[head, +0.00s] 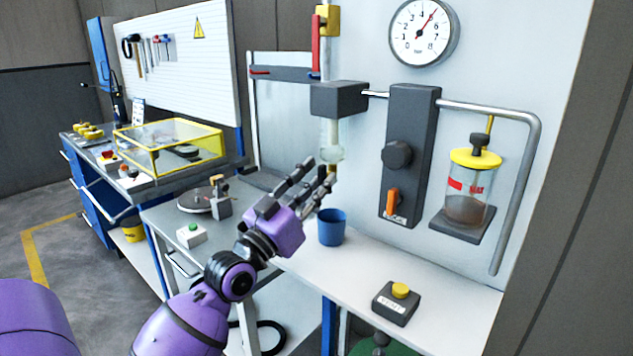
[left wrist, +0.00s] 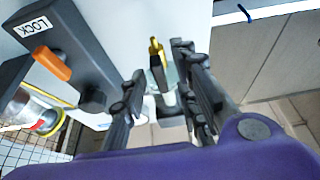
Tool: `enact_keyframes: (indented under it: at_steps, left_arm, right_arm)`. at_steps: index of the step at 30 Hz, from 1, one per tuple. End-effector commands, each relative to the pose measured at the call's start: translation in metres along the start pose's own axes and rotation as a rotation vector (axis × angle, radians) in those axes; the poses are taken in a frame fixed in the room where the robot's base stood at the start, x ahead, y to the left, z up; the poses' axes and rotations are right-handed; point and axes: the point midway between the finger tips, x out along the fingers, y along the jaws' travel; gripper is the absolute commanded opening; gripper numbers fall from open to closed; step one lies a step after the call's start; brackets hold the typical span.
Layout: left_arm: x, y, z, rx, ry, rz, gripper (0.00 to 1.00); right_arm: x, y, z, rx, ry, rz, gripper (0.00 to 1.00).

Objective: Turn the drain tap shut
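The drain tap (head: 331,173) is a small brass piece below the clear bowl (head: 332,153), which hangs under a dark grey block on the wall panel. In the left wrist view the tap (left wrist: 156,46) shows its brass end and a dark part, between my finger tips. My left gripper (head: 318,170) is open, with its fingers reaching toward the tap from the lower left. In the left wrist view its fingers (left wrist: 160,70) stand apart on either side of the tap; whether they touch it I cannot tell. The fingers partly hide the tap in the head view. My right gripper is not in view.
A blue cup (head: 332,228) stands on the white bench below the tap. Right of it are an orange lever (head: 392,202) on a dark column, a jar (head: 467,200) with a yellow lid, a bent grey pipe and a yellow-button box (head: 396,300). A gauge (head: 424,33) hangs above.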

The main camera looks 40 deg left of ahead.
Motion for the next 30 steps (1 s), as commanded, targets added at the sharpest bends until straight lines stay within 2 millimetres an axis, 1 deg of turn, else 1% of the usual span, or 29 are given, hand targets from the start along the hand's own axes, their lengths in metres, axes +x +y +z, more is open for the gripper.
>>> enact_keyframes:
  at_steps: [2,8,20,26,30]
  left_arm:
    - [0.0,0.0,0.0,0.0,0.0,0.0,0.27]
    - [0.0,0.0,0.0,0.0,0.0,0.0,0.01]
    - [-0.001,0.0,0.001,0.026,-0.001,0.011,0.0]
    - [-0.001,-0.001,0.002,0.115,-0.003,0.049,0.0]
    - [-0.001,-0.001,0.002,0.217,-0.005,0.092,0.0]
  right_arm:
    - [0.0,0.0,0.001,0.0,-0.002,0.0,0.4]
    - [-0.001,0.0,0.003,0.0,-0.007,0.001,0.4]
    - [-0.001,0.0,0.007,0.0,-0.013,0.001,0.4]
    - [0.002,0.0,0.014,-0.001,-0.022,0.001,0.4]
    - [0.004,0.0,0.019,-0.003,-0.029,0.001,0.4]
